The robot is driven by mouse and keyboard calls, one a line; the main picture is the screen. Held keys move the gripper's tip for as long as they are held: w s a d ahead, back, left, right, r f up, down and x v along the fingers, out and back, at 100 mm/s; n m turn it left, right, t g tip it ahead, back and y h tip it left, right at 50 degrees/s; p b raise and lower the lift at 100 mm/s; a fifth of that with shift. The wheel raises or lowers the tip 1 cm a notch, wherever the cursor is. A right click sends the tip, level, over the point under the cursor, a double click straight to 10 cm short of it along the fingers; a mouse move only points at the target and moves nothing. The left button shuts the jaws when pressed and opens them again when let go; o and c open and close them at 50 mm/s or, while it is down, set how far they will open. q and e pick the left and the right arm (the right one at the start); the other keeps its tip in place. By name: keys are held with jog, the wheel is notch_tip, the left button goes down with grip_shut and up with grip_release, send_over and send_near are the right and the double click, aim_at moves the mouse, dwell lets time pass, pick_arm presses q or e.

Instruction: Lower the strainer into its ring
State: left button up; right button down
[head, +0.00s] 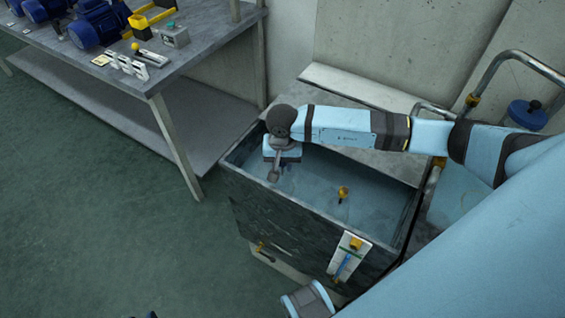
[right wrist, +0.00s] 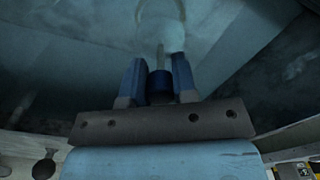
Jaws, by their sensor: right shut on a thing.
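My right gripper (head: 277,163) is over the left end of the dark, water-filled tank (head: 262,203), pointing down. In the right wrist view its two blue fingers (right wrist: 158,66) are shut on a dark blue cylindrical grip (right wrist: 160,87), which I take to be the strainer's handle. A thin rod runs from this grip towards a pale, blurred shape (right wrist: 173,38) beyond the fingertips. A faint curved loop near the top edge may be the ring; I cannot tell whether the strainer touches it. In the head view the arm and gripper hide most of the strainer.
A yellow fitting (head: 343,193) stands in the tank. A gauge plate (head: 348,257) and a yellow-handled valve (head: 262,247) are on its front. A bench (head: 190,50) with blue motors (head: 97,22) is at upper left. Metal rails (head: 520,56) rise at right. The green floor at left is clear.

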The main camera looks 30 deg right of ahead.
pick_arm(q)
jog(key=shift+f, duration=0.15)
jog(key=shift+d, duration=0.1)
pick_arm(e)
jog(key=c, duration=0.8)
grip_release()
jog(key=shift+r+p, duration=0.65)
jog(key=shift+r, duration=0.5)
jog(key=shift+r+p, duration=0.45)
jog(key=shift+r, duration=0.4)
jog(key=shift+r+p, duration=0.95)
jog(key=shift+r, duration=1.05)
pick_arm(q)
jog(key=r, duration=0.3)
jog(key=shift+s+a+r, duration=0.15)
jog(key=shift+s+a, duration=0.05)
jog(key=shift+d, duration=0.1)
pick_arm(e)
jog(key=shift+r, duration=0.1)
